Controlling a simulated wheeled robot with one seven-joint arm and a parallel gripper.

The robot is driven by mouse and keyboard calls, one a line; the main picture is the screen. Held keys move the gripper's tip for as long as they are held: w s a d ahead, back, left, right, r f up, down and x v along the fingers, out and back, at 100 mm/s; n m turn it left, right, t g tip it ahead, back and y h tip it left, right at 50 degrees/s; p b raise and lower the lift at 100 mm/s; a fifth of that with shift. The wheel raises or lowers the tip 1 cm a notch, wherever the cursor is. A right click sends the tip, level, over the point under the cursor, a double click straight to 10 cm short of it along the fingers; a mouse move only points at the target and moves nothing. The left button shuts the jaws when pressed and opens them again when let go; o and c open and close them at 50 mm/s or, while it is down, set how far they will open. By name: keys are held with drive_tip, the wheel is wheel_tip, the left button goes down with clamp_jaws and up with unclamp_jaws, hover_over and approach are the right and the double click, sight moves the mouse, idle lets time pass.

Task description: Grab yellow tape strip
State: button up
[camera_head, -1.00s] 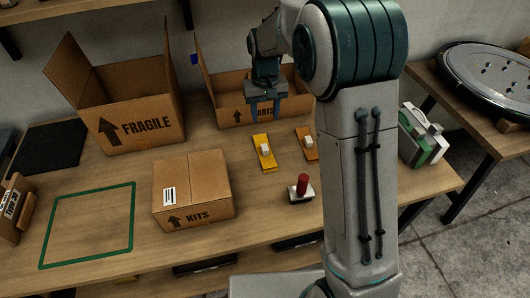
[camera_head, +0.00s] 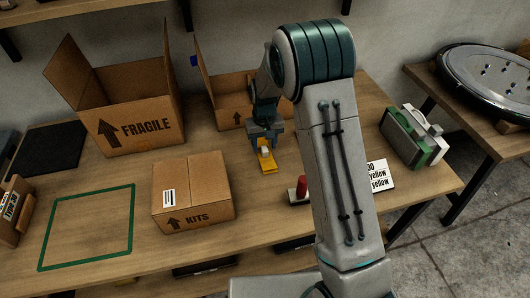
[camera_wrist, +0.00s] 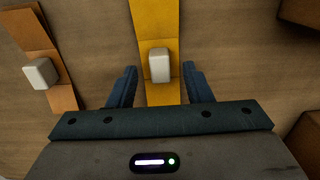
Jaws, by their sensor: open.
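The yellow tape strip (camera_head: 268,168) lies flat on the wooden table, with a small white block (camera_wrist: 159,65) on its middle. In the wrist view the strip (camera_wrist: 152,22) runs up the picture between my fingers. My gripper (camera_head: 263,143) is low over the strip, and its far part is hidden behind the gripper. In the wrist view my open gripper (camera_wrist: 160,85) has one blue finger on each side of the strip and white block, with gaps visible. Whether the fingertips touch the table I cannot tell.
An orange strip with a white block (camera_wrist: 41,73) lies to the left in the wrist view. The KITS box (camera_head: 193,190), FRAGILE box (camera_head: 135,125) and open box (camera_head: 226,110) stand nearby. A red-handled item (camera_head: 302,187) is partly hidden by my arm. A white card (camera_head: 379,175) lies right.

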drive_tip(key=shift+f, duration=0.5)
clamp_jaws()
